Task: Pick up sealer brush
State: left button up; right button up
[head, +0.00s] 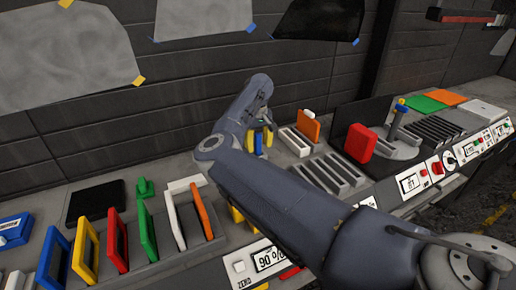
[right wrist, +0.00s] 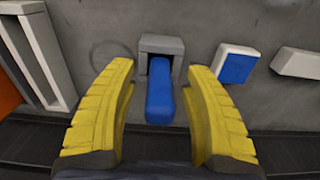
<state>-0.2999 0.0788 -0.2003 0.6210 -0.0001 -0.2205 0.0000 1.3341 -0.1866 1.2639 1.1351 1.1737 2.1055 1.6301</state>
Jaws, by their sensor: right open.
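My right gripper (head: 263,136) is at the back of the bench, low by the wall, and my arm hides part of that area. In the right wrist view its two yellow fingers (right wrist: 161,70) are open. Between them is a blue bar (right wrist: 160,95) sticking out of a grey square holder (right wrist: 161,46). This may be the sealer brush, but no bristles show, so I cannot tell. The fingers stand either side of the bar with gaps and do not visibly touch it. My left gripper is not in view.
A blue-and-white block (right wrist: 236,66) and a whitish block (right wrist: 298,62) are right of the holder. A grey slotted frame (right wrist: 38,55) is at left. Racked colored panels (head: 117,240), a red block (head: 360,143) and a grey slotted rack (head: 330,174) stand around my arm.

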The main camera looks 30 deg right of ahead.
jog(key=shift+c, duration=0.4)
grip_shut()
dwell(0.4)
